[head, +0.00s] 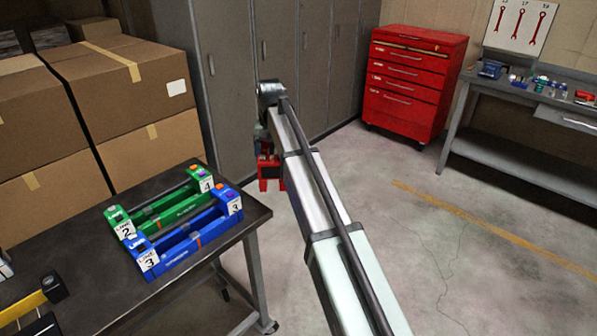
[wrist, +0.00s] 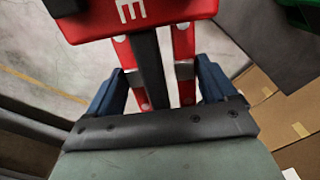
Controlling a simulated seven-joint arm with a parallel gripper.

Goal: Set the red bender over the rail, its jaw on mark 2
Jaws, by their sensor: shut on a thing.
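The red bender (head: 270,172) hangs under the end of my arm in the head view, off the right side of the dark table and clear of it. In the wrist view the red bender (wrist: 140,18) shows a red plate with a white mark, red legs and a dark bar. My gripper (wrist: 160,88) is shut on it, with a blue finger on each side. In the head view my gripper (head: 266,140) is mostly hidden behind the arm. I cannot make out for sure which part is the rail or where its mark 2 is.
On the dark table (head: 95,250) stand a green frame (head: 160,208) and a blue frame (head: 190,240) with numbered labels. A yellow and black tool (head: 30,302) lies front left. Cardboard boxes (head: 125,75) rise behind. A red drawer cabinet (head: 410,85) stands far right; the floor between is open.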

